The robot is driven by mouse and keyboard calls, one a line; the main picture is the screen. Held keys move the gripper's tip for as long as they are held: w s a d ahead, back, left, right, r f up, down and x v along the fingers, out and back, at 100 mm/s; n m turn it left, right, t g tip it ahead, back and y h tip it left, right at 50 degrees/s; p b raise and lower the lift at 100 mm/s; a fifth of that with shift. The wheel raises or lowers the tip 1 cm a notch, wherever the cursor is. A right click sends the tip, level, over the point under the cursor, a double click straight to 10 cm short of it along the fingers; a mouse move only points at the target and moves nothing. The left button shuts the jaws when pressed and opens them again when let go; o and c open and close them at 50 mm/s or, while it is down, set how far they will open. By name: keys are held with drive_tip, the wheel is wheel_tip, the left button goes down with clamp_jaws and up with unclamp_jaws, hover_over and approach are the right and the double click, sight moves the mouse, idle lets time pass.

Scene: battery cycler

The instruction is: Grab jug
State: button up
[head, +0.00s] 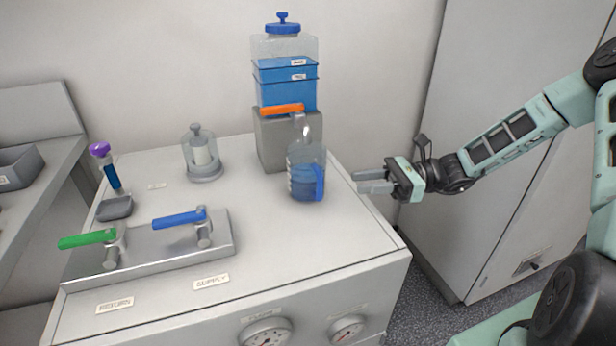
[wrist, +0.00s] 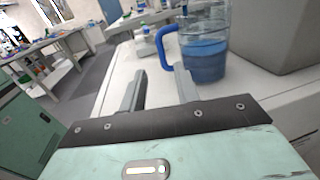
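The jug (head: 305,174) is a clear vessel with blue liquid and a blue handle. It stands upright on the white cabinet top, below the spigot of the blue tank. In the wrist view the jug (wrist: 207,55) is ahead and to the right, with its blue handle (wrist: 163,46) on its left side.
The tank (head: 285,75) with an orange lever stands on a grey block (head: 272,145) behind the jug. A glass-domed item (head: 203,155), a purple-capped tube (head: 108,168) and a valve plate (head: 150,250) with green and blue levers stand left. The cabinet top (head: 270,240) before the jug is clear.

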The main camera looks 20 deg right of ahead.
sight(320, 185)
drive_tip(key=a, duration=0.3)
drive_tip(key=w+a, duration=0.1)
drive_tip(key=a, duration=0.2)
drive_tip(key=w+a, duration=0.1)
drive_tip(key=a, duration=0.3)
drive_tip(key=shift+r, duration=0.15)
clamp_jaws()
